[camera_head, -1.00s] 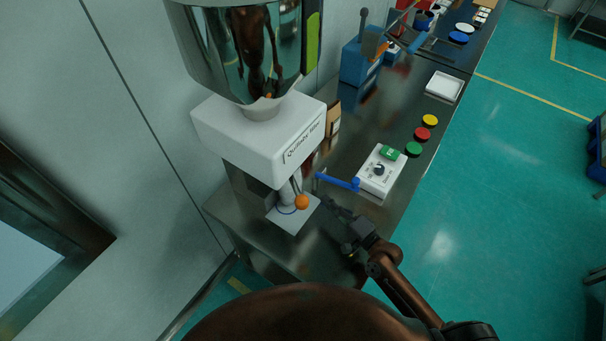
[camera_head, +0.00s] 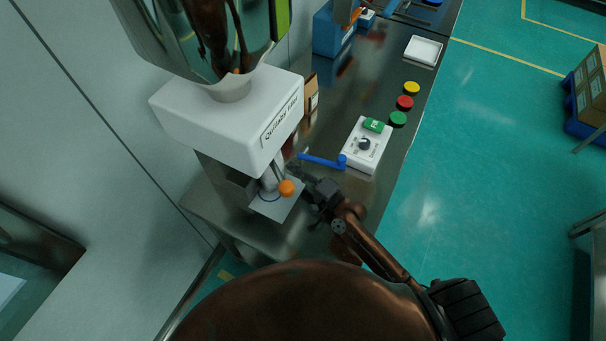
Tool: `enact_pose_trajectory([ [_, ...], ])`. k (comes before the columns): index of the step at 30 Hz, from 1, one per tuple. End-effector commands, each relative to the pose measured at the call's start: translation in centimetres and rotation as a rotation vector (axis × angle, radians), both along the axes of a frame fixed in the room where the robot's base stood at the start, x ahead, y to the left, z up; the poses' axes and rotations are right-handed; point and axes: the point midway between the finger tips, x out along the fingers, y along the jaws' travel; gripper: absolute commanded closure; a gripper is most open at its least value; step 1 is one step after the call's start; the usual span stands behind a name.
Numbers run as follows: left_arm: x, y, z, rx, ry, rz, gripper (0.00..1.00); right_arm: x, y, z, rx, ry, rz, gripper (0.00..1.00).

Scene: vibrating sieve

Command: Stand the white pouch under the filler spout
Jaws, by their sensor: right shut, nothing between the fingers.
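The filler (camera_head: 225,122) is a white block with a steel hopper on top, at the left-centre of the head view. A pale upright shape that looks like the white pouch (camera_head: 269,187) shows under it, over the blue ring on a light plate (camera_head: 284,207). The spout's outlet and the pouch's top are mostly hidden by the filler body and the lever with the orange knob (camera_head: 287,188). My right gripper (camera_head: 296,171) is shut and empty, just right of the knob and pouch; I cannot tell if it touches them. My left gripper is out of view.
A blue crank handle (camera_head: 322,160) lies just beyond my right gripper, beside a white control box (camera_head: 366,150). Green, red (camera_head: 405,103) and yellow buttons line the bench edge. A white tray (camera_head: 423,50) sits farther back. The bench front near the plate is clear.

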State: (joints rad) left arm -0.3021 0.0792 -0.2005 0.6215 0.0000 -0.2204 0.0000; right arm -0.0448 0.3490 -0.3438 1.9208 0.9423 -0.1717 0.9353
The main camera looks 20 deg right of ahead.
Motion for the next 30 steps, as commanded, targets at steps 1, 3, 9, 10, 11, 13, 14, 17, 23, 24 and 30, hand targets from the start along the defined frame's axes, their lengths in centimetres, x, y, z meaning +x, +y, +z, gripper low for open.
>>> enact_pose_trajectory([
  [1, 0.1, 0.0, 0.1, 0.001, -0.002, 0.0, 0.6, 0.7, 0.4, 0.1, 0.001, 0.0, -0.001, 1.0],
  [3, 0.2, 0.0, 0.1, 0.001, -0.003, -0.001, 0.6, 1.4, 0.8, 0.0, 0.001, 0.0, -0.001, 1.0],
  [9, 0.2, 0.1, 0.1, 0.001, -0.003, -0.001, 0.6, 2.3, 1.2, -0.1, 0.0, 0.001, -0.002, 1.0],
  [10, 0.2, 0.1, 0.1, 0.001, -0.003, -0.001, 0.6, 2.4, 1.2, -0.1, 0.0, 0.002, -0.003, 1.0],
  [11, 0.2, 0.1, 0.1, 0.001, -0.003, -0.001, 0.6, 2.4, 1.2, -0.1, 0.0, 0.002, -0.002, 1.0],
  [13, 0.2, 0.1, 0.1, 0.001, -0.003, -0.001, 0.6, 2.4, 1.2, -0.1, 0.0, 0.002, -0.003, 1.0],
  [14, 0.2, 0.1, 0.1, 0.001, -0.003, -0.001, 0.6, 2.4, 1.2, -0.1, 0.0, 0.002, -0.003, 1.0],
  [17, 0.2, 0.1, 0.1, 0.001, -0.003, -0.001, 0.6, 2.4, 1.2, -0.1, 0.0, 0.001, -0.003, 1.0],
  [23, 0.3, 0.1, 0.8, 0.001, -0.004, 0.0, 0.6, 1.7, 1.8, 0.1, 0.001, 0.002, -0.003, 1.0],
  [24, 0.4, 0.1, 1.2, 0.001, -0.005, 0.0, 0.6, 1.4, 2.1, 0.2, 0.002, 0.003, -0.002, 1.0],
  [30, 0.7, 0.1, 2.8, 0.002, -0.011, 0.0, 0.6, -0.6, 3.8, 0.2, 0.0, 0.002, -0.002, 1.0],
])
